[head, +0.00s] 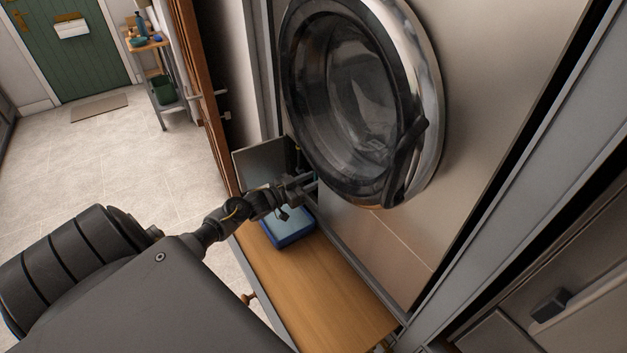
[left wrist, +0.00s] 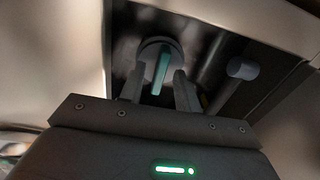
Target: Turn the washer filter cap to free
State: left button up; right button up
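The filter cap (left wrist: 158,52) shows in the left wrist view as a round grey disc with a teal grip bar, set in a dark recess. My left gripper (left wrist: 160,88) has one finger on each side of the bar, with gaps visible between the fingers and the bar. In the head view my left gripper (head: 308,184) reaches into the low opening beneath the washer door (head: 350,110). The cap is hidden there. My right gripper is not in view.
An opened flap (head: 262,160) stands beside the recess. A blue-rimmed tray (head: 290,240) sits below my left gripper on a wooden board (head: 325,290). A grey round-ended peg (left wrist: 243,68) is right of the cap. Open floor (head: 110,165) lies left.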

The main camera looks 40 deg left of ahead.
pick_arm(q)
jog(key=b+v, duration=0.1)
jog(key=v, duration=0.8)
jog(key=shift+s+b, duration=0.35)
jog(key=shift+a, duration=0.15)
